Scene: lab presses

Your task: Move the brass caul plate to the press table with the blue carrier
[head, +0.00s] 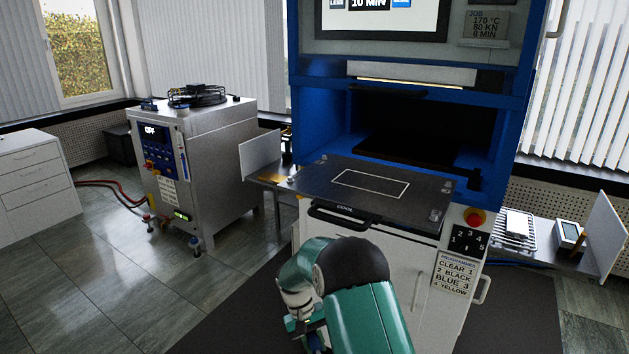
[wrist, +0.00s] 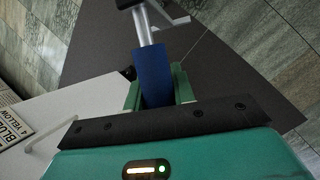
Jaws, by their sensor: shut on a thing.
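The press table (head: 310,184) is a dark plate pulled out in front of the blue press, with an empty white rectangle outlined on it. In the wrist view, my gripper (wrist: 156,88) is shut on the blue handle of the carrier (wrist: 153,72). A grey metal rod runs on from the handle to a dark end at the picture's top. In the head view, my gripper (head: 312,335) hangs low before the press cabinet, partly hidden by my arm. A small brass-coloured patch (head: 272,179) shows on the left side shelf; I cannot tell if it is the caul plate.
The blue press (head: 522,100) has an open dark chamber behind the table. A steel machine (head: 225,150) stands left. The right shelf (head: 545,255) holds a wire rack and a small device.

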